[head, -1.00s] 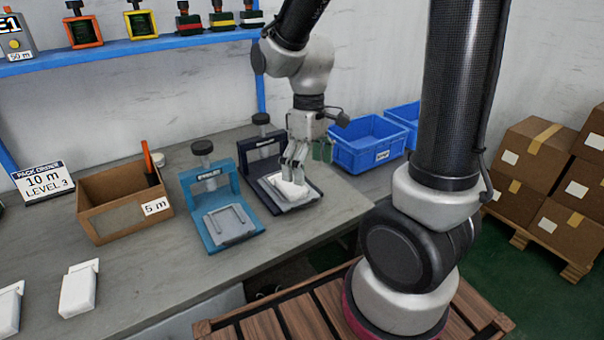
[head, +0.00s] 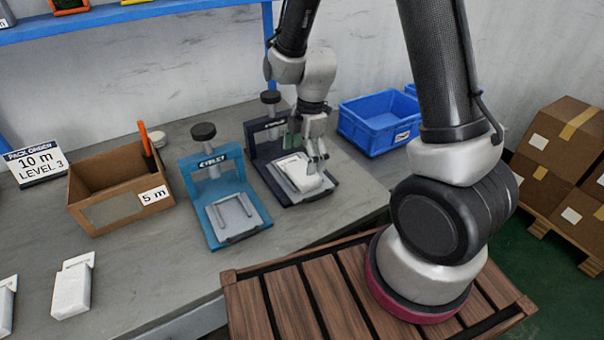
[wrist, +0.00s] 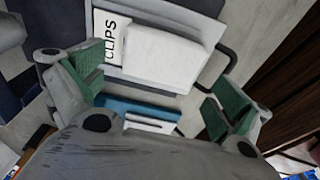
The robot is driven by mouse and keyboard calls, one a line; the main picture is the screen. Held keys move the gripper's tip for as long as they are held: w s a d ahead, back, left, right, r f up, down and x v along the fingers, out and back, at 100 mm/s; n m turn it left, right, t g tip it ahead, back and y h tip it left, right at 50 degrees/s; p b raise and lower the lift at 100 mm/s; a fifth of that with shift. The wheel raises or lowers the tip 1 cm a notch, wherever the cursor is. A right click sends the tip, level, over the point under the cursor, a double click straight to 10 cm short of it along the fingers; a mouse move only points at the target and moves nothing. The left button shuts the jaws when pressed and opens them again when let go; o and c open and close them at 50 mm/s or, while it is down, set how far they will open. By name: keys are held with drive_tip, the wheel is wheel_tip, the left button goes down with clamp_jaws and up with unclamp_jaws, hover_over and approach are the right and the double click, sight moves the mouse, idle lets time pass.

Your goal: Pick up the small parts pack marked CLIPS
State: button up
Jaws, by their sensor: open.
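The CLIPS pack (wrist: 150,52) is a white pouch with a label edge reading CLIPS, seen in the wrist view between and beyond my finger pads. In the head view the white pack (head: 301,172) lies on the grey plate of the dark press (head: 262,140). My gripper (head: 314,155) is just above the pack's right side in the head view. In the wrist view my gripper (wrist: 155,95) has its green-padded fingers spread wide, with nothing between the pads. Whether the fingers touch the pack is unclear.
A teal press (head: 214,190) stands just left of the dark one. A cardboard box (head: 120,205) marked 5 m is further left. More white packs (head: 72,288) lie at the front left. Blue bins (head: 375,125) stand behind on the right.

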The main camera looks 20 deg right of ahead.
sight(303, 171)
wheel_tip(303, 171, down, 4)
drive_tip(key=shift+s+a+f, duration=0.1)
drive_tip(key=shift+s+f, duration=0.05)
drive_tip(key=c, duration=0.8)
